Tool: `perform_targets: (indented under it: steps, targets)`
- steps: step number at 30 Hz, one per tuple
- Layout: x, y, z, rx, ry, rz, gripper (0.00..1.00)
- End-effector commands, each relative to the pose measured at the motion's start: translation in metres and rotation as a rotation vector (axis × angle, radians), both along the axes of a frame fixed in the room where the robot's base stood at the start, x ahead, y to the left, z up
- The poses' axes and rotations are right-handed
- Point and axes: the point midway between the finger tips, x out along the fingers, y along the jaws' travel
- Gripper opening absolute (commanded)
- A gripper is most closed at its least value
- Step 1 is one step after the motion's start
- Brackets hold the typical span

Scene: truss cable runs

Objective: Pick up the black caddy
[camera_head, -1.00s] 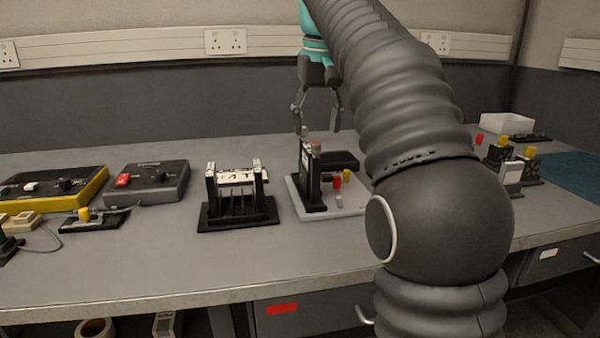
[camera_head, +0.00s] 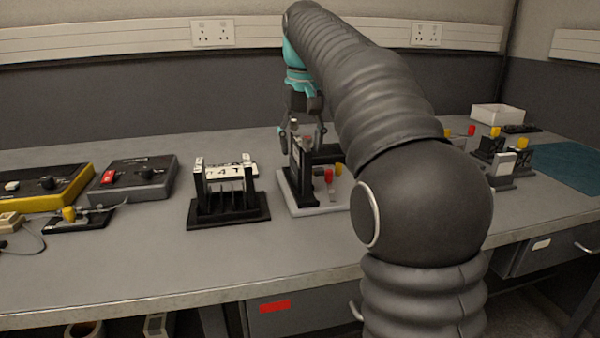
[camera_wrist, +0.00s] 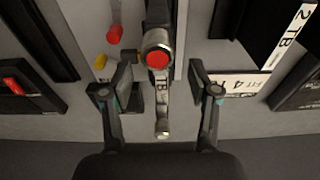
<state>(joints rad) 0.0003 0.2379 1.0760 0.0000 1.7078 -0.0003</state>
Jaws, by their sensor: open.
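A black upright piece, which looks like the black caddy (camera_head: 300,165), stands on a light grey base (camera_head: 318,207) right of the middle of the head view. The caddy's lower part is hidden in the wrist view.
Red and yellow knobs (camera_head: 329,176) stand just right of the caddy. A black rack (camera_head: 228,214) with white labels stands to its left. Control boxes (camera_head: 136,180) are farther left. The bench front is clear.

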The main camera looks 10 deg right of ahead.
Motion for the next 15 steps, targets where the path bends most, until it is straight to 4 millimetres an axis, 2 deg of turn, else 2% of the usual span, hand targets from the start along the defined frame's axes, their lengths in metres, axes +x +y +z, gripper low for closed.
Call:
perform_targets:
  steps: [8, 15]
  targets:
    - [0.004, 0.0, -0.017, 0.0, 0.001, 0.0, 0.6]
    - [0.014, 0.0, -0.048, 0.001, 0.001, 0.0, 0.6]
